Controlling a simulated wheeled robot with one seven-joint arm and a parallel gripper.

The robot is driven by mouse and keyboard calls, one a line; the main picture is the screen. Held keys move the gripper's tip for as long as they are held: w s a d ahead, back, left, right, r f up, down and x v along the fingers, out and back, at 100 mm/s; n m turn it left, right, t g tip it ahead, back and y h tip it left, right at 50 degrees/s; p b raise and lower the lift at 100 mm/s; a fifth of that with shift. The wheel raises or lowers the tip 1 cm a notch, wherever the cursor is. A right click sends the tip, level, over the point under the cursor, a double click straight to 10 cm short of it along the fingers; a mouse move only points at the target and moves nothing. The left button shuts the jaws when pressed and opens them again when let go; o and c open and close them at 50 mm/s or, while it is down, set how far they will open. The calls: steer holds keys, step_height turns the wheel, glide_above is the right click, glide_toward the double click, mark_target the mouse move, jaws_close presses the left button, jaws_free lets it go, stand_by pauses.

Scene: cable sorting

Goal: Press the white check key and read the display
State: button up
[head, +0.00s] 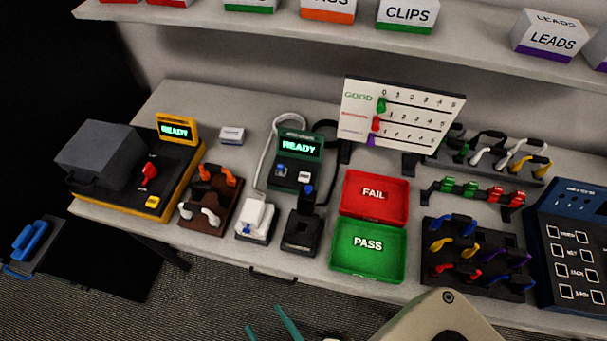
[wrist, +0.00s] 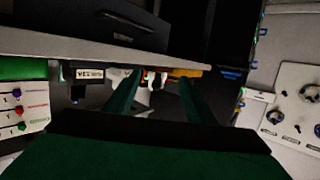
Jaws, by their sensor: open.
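The dark green tester (head: 297,160) stands in the middle of the table in the head view. Its lit display (head: 299,146) reads READY in green letters. A small white key (head: 304,177) is on its front face, right of a blue key (head: 281,170). The white key's small marking is too small to read. My gripper (head: 263,316) is open and empty at the bottom of the head view, in front of the table's front edge and apart from the tester. Its two green fingers also show spread in the wrist view (wrist: 158,80).
A yellow-trimmed unit (head: 176,130) at left also reads READY. A white connector block (head: 256,218) and a black one (head: 301,232) stand before the tester. Red FAIL (head: 374,212) and green PASS (head: 366,265) trays lie to its right. A shelf (head: 300,30) runs above.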

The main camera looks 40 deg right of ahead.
jaws_close()
stand_by(1.5)
